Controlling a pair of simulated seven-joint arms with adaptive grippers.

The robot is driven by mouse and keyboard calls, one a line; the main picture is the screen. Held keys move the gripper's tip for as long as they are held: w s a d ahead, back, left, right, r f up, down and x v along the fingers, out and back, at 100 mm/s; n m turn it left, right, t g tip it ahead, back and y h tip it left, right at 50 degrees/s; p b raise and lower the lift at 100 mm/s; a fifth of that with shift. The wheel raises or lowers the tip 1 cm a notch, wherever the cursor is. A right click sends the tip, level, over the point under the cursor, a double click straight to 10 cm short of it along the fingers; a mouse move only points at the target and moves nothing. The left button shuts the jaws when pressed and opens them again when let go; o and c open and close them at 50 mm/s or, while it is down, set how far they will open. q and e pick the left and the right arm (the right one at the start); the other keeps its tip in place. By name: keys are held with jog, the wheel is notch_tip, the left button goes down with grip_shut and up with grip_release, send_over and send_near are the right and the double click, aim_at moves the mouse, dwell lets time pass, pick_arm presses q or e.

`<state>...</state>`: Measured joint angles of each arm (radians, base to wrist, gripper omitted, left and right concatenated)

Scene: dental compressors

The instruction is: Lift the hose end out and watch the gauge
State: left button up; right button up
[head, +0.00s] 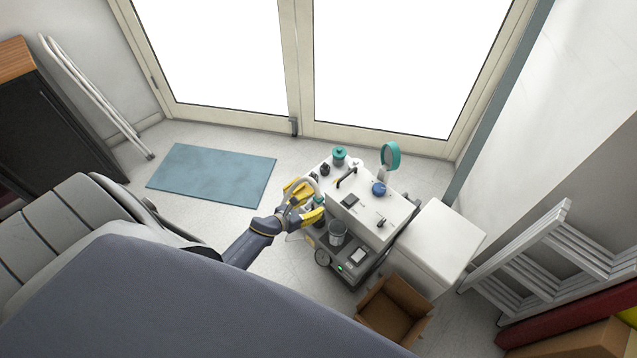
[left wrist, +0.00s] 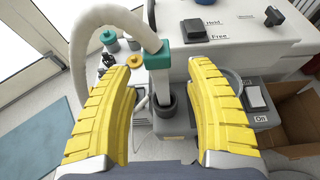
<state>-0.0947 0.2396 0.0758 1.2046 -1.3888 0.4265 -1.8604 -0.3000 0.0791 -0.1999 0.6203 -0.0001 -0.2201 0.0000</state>
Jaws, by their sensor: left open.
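The hose (left wrist: 85,50) is a thick off-white tube that arches over at the upper left of the left wrist view. Its end carries a teal collar (left wrist: 166,56), and a pale nozzle below it stands in a dark round holder (left wrist: 164,104). My left gripper (left wrist: 165,64) is open, with one yellow finger on each side of the hose end and visible gaps to it. In the head view, my left gripper (head: 319,198) is at the left side of the white unit (head: 368,210). I cannot pick out a gauge face. My right gripper is not in view.
A teal ring-shaped item (head: 390,155) and a blue knob (head: 378,188) are on the unit's top. A switch (left wrist: 254,95) marked "On" is right of the holder. A cardboard box (head: 393,310) and white cabinet (head: 438,245) stand right. A blue mat (head: 212,174) lies left.

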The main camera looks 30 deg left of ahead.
aim_at(316, 203)
pick_arm(q)
jog(key=shift+x, duration=2.2)
jog(key=shift+o, duration=0.3)
grip_shut()
